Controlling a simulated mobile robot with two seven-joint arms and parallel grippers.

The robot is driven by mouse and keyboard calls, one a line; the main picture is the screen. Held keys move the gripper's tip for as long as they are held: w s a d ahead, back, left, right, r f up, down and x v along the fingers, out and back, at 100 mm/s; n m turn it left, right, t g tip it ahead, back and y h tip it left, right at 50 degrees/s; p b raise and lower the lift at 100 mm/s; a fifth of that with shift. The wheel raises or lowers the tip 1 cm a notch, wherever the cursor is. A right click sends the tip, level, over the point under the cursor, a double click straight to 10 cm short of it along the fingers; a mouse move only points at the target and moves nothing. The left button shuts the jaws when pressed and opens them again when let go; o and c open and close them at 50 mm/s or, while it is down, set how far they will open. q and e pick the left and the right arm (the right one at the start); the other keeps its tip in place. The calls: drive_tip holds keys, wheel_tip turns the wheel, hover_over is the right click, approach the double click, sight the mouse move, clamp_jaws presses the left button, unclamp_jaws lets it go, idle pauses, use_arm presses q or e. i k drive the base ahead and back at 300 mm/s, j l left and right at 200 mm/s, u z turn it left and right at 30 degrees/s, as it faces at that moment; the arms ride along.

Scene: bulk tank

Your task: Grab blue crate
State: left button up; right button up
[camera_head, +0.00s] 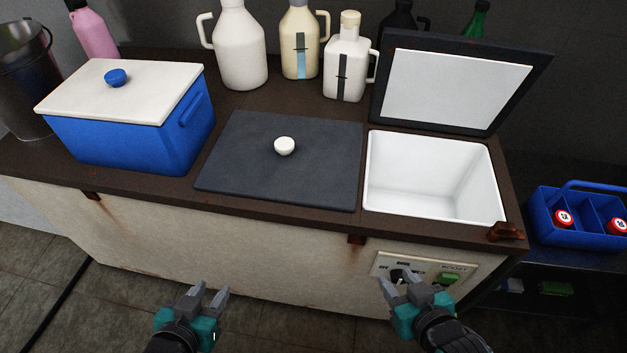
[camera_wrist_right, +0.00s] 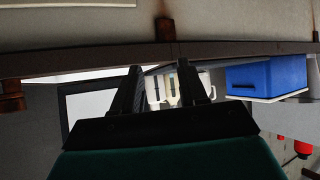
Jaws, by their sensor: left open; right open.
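A blue crate (camera_head: 583,222) with a handle and compartments stands at the far right, on a dark surface beside the counter. Bottles with red-and-white caps show in it. My right gripper (camera_head: 400,283) is open and empty in front of the counter's control panel, to the left of the crate and apart from it. Its fingers (camera_wrist_right: 172,78) also show in the right wrist view, with nothing between them. My left gripper (camera_head: 207,291) is open and empty in front of the counter, far from the crate.
A blue box with a white lid (camera_head: 130,135) stands on the counter's left; the upside-down wrist view shows it too (camera_wrist_right: 265,76). The tank has a closed dark lid (camera_head: 240,165) and an open white basin (camera_head: 435,170). Several jugs stand behind. A rusty bracket (camera_head: 506,232) juts near the right corner.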

sight(589, 212)
drive_tip(key=k+l, duration=0.2)
drive_tip(key=l+z, duration=0.1)
drive_tip(key=z, duration=1.55)
